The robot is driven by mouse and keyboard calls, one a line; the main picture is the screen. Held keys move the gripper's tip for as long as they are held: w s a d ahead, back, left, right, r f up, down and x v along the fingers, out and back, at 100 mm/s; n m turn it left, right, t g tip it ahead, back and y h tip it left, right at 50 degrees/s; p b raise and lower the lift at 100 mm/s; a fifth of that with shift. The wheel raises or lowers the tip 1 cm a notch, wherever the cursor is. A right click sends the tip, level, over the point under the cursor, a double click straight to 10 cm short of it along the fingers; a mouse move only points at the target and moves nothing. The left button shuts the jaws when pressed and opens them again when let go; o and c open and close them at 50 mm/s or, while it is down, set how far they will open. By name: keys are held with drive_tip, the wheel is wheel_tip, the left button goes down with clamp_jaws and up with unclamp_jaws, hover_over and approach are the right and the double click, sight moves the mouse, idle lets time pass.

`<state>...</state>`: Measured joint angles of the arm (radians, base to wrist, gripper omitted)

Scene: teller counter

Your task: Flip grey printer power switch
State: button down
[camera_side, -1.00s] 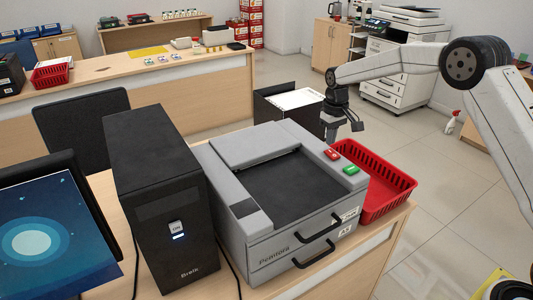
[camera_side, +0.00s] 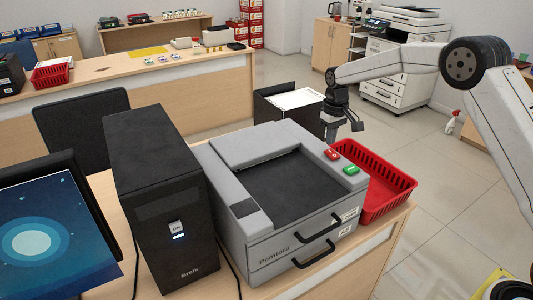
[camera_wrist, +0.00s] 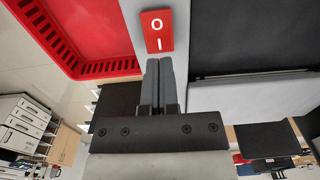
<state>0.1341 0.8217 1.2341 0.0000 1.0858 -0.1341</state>
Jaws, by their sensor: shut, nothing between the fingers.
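The grey printer (camera_side: 236,165) stands on the wooden counter. Its red power switch (camera_side: 332,154) and a green button (camera_side: 351,170) sit on its right top edge. In the wrist view the red switch (camera_wrist: 157,30) shows the marks O and I, and the grey printer top (camera_wrist: 260,92) lies to its right. My gripper (camera_side: 331,138) is shut and empty, just behind the red switch at the printer's far right corner. In the wrist view my fingertips (camera_wrist: 160,62) are together just below the switch's I end. I cannot tell whether they touch it.
A red basket (camera_side: 385,188) stands right beside the printer. A black computer tower (camera_side: 155,200) and a monitor (camera_side: 45,235) are to its left. A dark box with papers (camera_side: 290,99) stands behind the printer. Open floor lies to the right.

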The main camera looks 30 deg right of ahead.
sight(329, 151)
drive_tip(key=shift+f, duration=1.3)
idle(1.5)
drive_tip(key=shift+r, duration=3.55)
drive_tip(key=s+a+f+t, duration=0.1)
drive_tip(key=s+a, duration=0.1)
drive_tip(key=s, duration=0.7)
drive_tip(key=s+a+f, duration=0.2)
drive_tip(key=s+a, duration=0.1)
drive_tip(key=s, duration=0.6)
drive_tip(key=s+a+f+t, duration=0.1)
drive_tip(key=s+a+f, duration=0.1)
drive_tip(key=s, duration=0.8)
drive_tip(key=shift+a+f+t, duration=0.25)
drive_tip(key=shift+a+t, duration=0.05)
